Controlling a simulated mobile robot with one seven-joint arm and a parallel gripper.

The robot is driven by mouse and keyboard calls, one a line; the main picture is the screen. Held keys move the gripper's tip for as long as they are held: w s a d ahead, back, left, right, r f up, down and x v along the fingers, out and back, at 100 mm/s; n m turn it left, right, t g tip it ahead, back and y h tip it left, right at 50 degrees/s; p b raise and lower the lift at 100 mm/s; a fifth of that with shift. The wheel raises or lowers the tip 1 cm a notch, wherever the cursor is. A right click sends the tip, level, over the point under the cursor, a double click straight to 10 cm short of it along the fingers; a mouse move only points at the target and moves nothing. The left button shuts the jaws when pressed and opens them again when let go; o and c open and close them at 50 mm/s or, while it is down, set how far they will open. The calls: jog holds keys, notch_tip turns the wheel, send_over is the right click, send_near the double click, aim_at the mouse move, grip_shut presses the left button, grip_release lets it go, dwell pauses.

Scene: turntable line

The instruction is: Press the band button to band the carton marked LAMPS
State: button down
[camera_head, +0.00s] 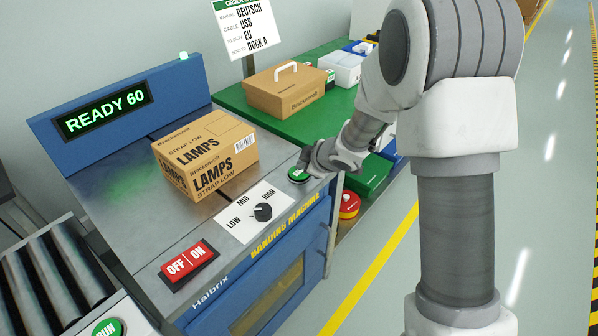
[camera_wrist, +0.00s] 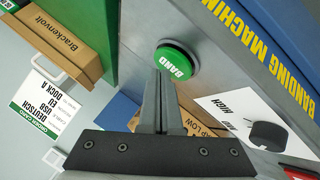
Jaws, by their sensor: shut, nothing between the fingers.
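The brown carton marked LAMPS (camera_head: 205,154), also marked STRAP LOW, sits upright on the banding machine's metal top (camera_head: 128,198). The green band button (camera_head: 298,176) is on the machine's front right corner; its BAND label shows in the wrist view (camera_wrist: 175,63). My gripper (camera_head: 304,164) is shut and empty, right at the button. In the wrist view its fingertips (camera_wrist: 161,72) overlap the button's edge; I cannot tell whether they touch it. The display (camera_head: 103,109) reads READY 60. The dial (camera_head: 263,212) has LOW, MID and HIGH marks; its setting is unclear.
A red OFF/ON switch (camera_head: 188,264) is at the machine's front left. A roller conveyor (camera_head: 55,270) with a green RUN button (camera_head: 107,328) lies left. A handled Brackenvolt box (camera_head: 285,88) stands on the green table behind. A red button (camera_head: 349,204) sits lower right.

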aim_at(302, 174)
jog(key=shift+f+b, duration=0.4)
jog(key=shift+f, duration=0.15)
dwell(0.4)
jog(key=shift+r, duration=0.15)
jog(key=shift+r+p, duration=0.8)
jog(key=shift+p, duration=0.1)
notch_tip(302, 174, up, 5)
jog(key=p, duration=0.5)
jog(key=shift+r, duration=0.1)
dwell(1.1)
